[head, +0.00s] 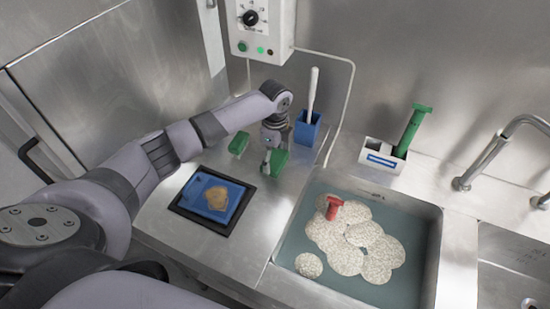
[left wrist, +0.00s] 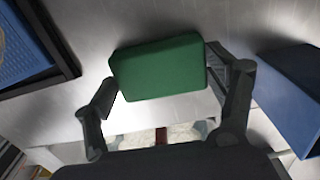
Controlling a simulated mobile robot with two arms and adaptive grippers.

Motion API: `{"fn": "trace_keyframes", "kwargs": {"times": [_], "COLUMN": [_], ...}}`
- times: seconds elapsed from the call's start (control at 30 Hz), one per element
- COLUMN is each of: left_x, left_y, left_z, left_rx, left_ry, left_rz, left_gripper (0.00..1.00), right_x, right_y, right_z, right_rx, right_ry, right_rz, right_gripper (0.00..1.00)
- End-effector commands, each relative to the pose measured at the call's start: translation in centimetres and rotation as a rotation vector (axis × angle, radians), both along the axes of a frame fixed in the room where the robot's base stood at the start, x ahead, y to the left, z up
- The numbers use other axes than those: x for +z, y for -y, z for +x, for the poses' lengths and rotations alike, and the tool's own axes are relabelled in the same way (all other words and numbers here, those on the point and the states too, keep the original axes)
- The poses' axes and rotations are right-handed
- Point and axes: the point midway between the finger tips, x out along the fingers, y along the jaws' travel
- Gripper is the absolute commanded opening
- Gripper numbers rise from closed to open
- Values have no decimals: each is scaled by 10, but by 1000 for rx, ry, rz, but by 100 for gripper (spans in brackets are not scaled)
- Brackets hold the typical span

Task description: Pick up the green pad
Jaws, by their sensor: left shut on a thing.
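A green pad (head: 277,162) is at the fingers of my left gripper (head: 270,157), above the steel counter between the black-framed tray and the blue holder. In the left wrist view the green pad (left wrist: 158,68) lies between the two fingers of the left gripper (left wrist: 160,80), which are shut on it. I cannot tell whether the pad still touches the counter. A second green block (head: 239,143) is on the counter, further left and apart from the gripper. My right gripper is not in view.
A blue holder (head: 307,130) with a white-handled tool stands close right of the gripper. A black-framed tray (head: 179,207) with a blue sheet lies in front. The sink basin (head: 420,270) holds several speckled discs and a red piece (head: 334,207). A white box (head: 374,163) holds a green-handled tool.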

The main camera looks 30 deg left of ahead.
Motion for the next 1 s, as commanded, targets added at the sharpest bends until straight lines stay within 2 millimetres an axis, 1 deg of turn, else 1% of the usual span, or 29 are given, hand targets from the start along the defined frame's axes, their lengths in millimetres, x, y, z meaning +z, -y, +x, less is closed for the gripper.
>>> {"fn": "trace_keyframes", "kwargs": {"times": [0.17,0.27,0.37,0.7,0.8,0.93,1.0], "left_x": [10,23,42,128,151,173,185], "left_y": [0,-1,0,0,0,0,0], "left_z": [1,2,2,2,2,1,1], "left_rx": [0,0,0,-1,1,0,0], "left_ry": [3,5,5,6,6,4,4], "left_rz": [-1,-1,-1,-1,-1,-1,0], "left_gripper": [60,60,60,60,60,60,60], "right_x": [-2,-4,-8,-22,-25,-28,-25], "right_y": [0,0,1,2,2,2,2], "right_z": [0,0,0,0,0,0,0], "right_rx": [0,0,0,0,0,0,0], "right_ry": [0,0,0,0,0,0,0], "right_rz": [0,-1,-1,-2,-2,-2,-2], "right_gripper": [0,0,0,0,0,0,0]}}
